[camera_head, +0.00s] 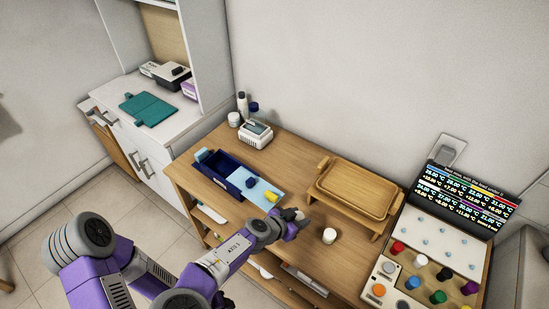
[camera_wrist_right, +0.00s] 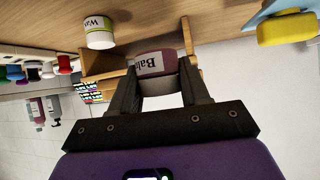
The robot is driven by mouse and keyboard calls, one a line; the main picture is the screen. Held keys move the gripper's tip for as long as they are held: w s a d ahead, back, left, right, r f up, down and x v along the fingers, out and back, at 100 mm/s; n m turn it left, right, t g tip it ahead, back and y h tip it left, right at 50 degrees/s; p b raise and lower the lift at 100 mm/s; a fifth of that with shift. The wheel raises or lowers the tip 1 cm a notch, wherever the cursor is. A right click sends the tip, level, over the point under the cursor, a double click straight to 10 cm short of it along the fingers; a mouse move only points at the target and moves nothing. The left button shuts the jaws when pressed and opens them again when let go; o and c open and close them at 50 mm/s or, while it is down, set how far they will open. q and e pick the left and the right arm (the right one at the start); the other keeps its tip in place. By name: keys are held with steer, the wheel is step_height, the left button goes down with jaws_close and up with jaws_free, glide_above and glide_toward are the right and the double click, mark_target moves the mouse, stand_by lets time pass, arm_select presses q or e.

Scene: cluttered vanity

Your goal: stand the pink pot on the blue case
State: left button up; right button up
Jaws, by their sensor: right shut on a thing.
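My right gripper (camera_head: 291,219) is shut on the pink pot, above the front of the wooden table. In the right wrist view the pink pot (camera_wrist_right: 157,64), with a white label, sits between the two fingers; in the head view it is mostly hidden by the gripper. The blue case (camera_head: 222,176) lies open to the left of the gripper, with a dark blue tray part and a light blue flat part (camera_head: 262,196). A small dark blue piece and a yellow piece (camera_head: 271,197) lie on the flat part. My left gripper is not in view.
A white pot (camera_head: 329,236) stands just right of my gripper. A wooden tray stand (camera_head: 352,192) is behind it. A panel with coloured knobs (camera_head: 430,270) stands at right. A white device (camera_head: 256,135) and small bottles stand at the back left.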

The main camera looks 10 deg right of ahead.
steer(key=w+a+r+n+t+y, duration=0.1)
steer(key=w+r+n+t+y, duration=0.2)
steer(key=r+n+t+y, duration=0.2)
steer(key=shift+r+n+y, duration=0.8)
steer(key=shift+r+n, duration=1.1)
steer(key=shift+r, duration=1.85)
steer(key=shift+w+a, duration=0.1)
